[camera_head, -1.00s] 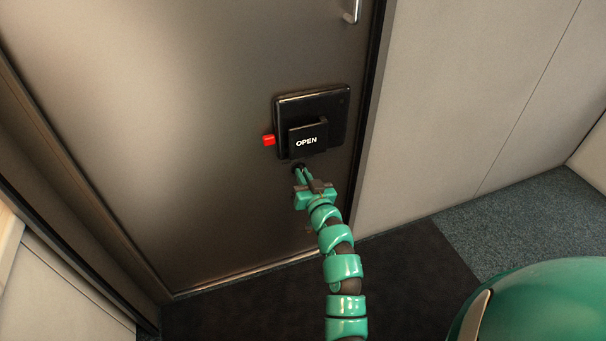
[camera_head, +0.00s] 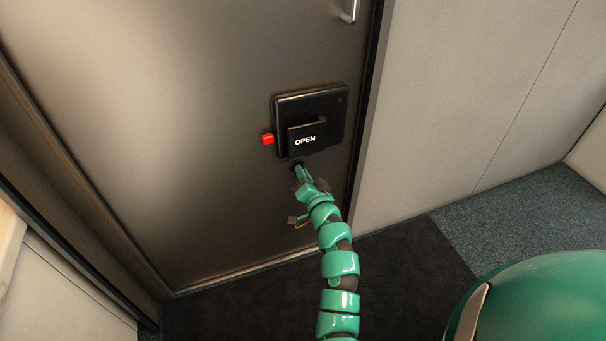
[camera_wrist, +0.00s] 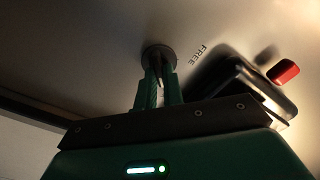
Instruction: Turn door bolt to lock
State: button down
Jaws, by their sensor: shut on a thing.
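The door bolt is a small dark round knob on the metal door (camera_head: 190,120), just below the black OPEN handle (camera_head: 306,140). In the wrist view the bolt (camera_wrist: 158,53) sits at the far end of my two green fingers, with the word FREE printed on the door beside it. My gripper (camera_head: 298,170) is at the bolt and shut on it; it also shows in the wrist view (camera_wrist: 159,88). In the head view the fingers hide most of the bolt. The bolt's exact angle is hard to tell.
A red tab (camera_head: 267,139) sticks out left of the black handle plate (camera_head: 335,102). A metal pull handle (camera_head: 350,12) is higher on the door. A pale wall (camera_head: 450,100) stands to the right. The dark floor (camera_head: 400,270) below is clear.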

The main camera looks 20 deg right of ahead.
dwell(0.3)
jog(key=c, duration=1.5)
grip_release()
jog(key=s, duration=0.5)
jog(key=s+p, duration=0.1)
jog(key=s, duration=1.1)
jog(key=shift+s+d+p, duration=0.2)
jog(key=shift+d+p, duration=0.15)
jog(key=shift+d, duration=0.05)
jog(key=shift+d, duration=0.1)
